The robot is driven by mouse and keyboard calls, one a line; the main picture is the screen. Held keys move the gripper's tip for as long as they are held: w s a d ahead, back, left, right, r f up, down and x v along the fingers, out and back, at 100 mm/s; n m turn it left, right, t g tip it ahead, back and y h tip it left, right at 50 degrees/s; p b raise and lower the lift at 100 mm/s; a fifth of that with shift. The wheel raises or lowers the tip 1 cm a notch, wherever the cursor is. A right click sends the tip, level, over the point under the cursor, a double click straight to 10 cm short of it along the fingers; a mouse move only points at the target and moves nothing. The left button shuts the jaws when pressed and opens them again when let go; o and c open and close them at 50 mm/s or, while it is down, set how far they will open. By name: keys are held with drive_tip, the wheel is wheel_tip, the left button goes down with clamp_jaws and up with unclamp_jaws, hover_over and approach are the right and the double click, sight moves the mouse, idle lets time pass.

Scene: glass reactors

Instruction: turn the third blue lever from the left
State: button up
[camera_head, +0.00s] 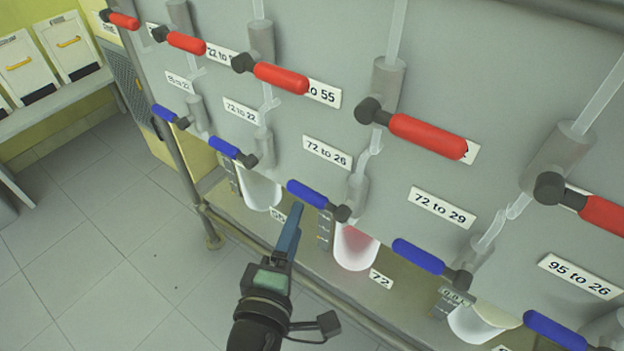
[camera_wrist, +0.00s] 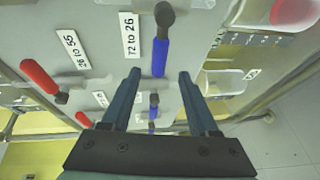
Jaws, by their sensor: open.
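The third blue lever from the left (camera_head: 307,193) is on the grey panel, below the label "72 to 26". Its handle points up and left from a dark pivot. My gripper (camera_head: 298,208) is at the lever's lower side, close to the handle. In the wrist view the same lever (camera_wrist: 160,55) hangs beside that label, and its free end lies between the two open fingertips (camera_wrist: 160,75). I cannot tell whether a finger touches it. The second blue lever (camera_head: 223,147) and the fourth (camera_head: 418,256) sit to either side along the row.
A row of red levers (camera_head: 281,78) runs above the blue ones. Glass vessels hang below, one with pinkish liquid (camera_head: 355,248). A metal rail (camera_head: 272,254) runs along the rack's front. Tiled floor (camera_head: 115,250) is open at left.

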drive_tip(key=x, duration=1.1)
drive_tip(key=shift+w+d, duration=0.15)
drive_tip(key=shift+w, duration=0.1)
clamp_jaws()
idle(0.9)
